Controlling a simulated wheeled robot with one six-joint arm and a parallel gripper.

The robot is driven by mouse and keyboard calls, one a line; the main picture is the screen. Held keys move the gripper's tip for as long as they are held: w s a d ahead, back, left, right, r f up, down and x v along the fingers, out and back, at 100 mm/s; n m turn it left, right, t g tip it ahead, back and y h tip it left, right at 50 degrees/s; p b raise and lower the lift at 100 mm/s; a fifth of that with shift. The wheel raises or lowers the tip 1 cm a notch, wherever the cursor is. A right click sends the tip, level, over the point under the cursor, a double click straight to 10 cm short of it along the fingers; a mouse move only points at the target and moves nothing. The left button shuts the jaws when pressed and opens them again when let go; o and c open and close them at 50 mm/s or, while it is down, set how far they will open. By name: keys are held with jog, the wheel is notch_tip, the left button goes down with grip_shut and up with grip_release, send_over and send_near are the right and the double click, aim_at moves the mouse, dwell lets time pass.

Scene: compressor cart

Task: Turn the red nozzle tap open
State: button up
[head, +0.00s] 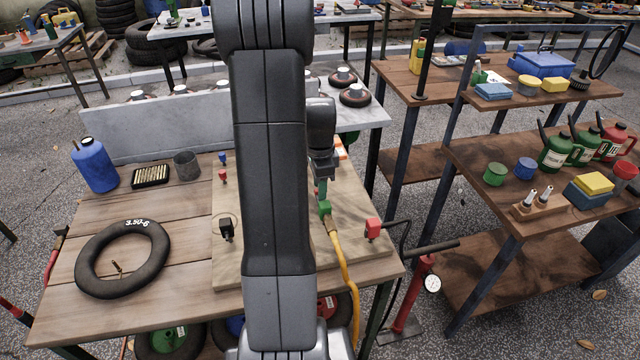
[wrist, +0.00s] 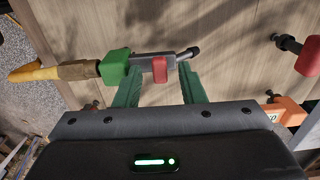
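The nozzle has a green body (wrist: 115,68), a grey metal barrel with a dark tip, and a yellow hose (wrist: 40,72). The red tap (wrist: 160,69) sits on the barrel's side towards my gripper. My gripper (wrist: 161,84) is open, its two green fingers apart. In the wrist view the tap lies between the fingertips; I cannot tell whether either finger touches it. In the head view my gripper (head: 321,184) points down over the board, just beyond the green nozzle body (head: 324,208). The tap is not clear there, and my arm hides part of the board.
A red block with a black stem (head: 373,230) stands right of the nozzle. A black block (head: 226,228) stands left on the wooden board (head: 350,262). A tyre (head: 122,258) and blue bottle (head: 94,164) are on the left. An orange-labelled thing (wrist: 284,112) lies near the gripper.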

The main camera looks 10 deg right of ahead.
grip_shut()
jog(key=shift+n, duration=0.3)
jog(key=n, duration=0.3)
jog(key=shift+n+b, duration=0.35)
jog(key=shift+n, duration=0.05)
jog(key=n, duration=0.9)
jog(key=shift+b, duration=0.35)
jog(key=shift+n, duration=1.9)
